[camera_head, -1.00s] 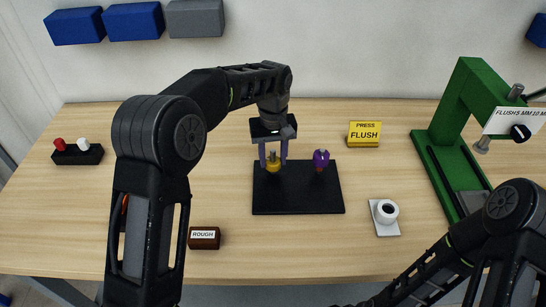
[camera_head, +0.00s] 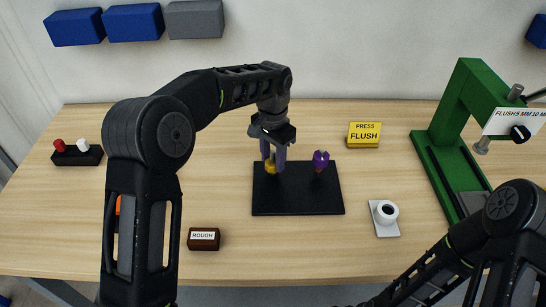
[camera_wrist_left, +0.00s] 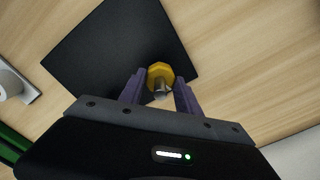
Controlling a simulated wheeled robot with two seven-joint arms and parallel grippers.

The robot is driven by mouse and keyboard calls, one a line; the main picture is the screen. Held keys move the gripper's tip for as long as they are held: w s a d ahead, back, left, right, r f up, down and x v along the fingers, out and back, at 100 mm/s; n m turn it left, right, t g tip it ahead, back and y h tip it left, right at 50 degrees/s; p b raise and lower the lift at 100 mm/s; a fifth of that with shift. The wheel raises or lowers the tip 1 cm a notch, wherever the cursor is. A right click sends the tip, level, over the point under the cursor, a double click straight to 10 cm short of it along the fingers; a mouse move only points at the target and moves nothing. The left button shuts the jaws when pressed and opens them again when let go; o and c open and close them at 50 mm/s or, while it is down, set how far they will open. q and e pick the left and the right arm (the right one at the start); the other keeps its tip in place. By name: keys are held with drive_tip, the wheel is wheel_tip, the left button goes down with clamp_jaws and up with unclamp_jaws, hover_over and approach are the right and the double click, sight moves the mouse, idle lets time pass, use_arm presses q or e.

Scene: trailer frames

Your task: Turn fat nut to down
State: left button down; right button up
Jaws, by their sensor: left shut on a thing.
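The yellow nut (camera_head: 269,168) stands on the black board (camera_head: 297,201), at its back left; it is partly hidden by my fingers in the head view. In the left wrist view the yellow nut (camera_wrist_left: 160,72) shows between the fingertips, with a grey bolt end at its middle. My left gripper (camera_head: 273,160) points down and is shut on the yellow nut. A purple nut (camera_head: 321,159) stands on a bolt to the right on the same board. My right arm is at the lower right of the head view; its gripper is out of view.
A green press (camera_head: 448,140) stands at the right. A yellow PRESS FLUSH block (camera_head: 364,134) is behind the board. A white ring on a plate (camera_head: 386,213) lies right of it. A brown ROUGH block (camera_head: 204,239) is at front left, a black holder (camera_head: 78,154) at far left.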

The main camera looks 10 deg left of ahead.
use_arm(q)
drive_tip(key=m, duration=0.4)
drive_tip(key=shift+w+r+m, duration=0.2)
drive_tip(key=shift+r+m, duration=0.1)
drive_tip(key=m, duration=0.3)
drive_tip(key=shift+m+p, duration=0.3)
drive_tip(key=shift+p, duration=0.05)
drive_tip(key=m, duration=0.4)
drive_tip(key=shift+a+p, duration=0.1)
drive_tip(key=shift+p, duration=0.2)
drive_tip(key=m, duration=0.5)
drive_tip(key=shift+p, duration=0.35)
drive_tip(key=m+p, duration=0.1)
drive_tip(key=m, duration=0.3)
drive_tip(key=shift+m, duration=0.3)
drive_tip(key=m, duration=0.4)
drive_tip(key=shift+p, duration=0.4)
drive_tip(key=m, duration=0.4)
drive_tip(key=shift+m, duration=2.4)
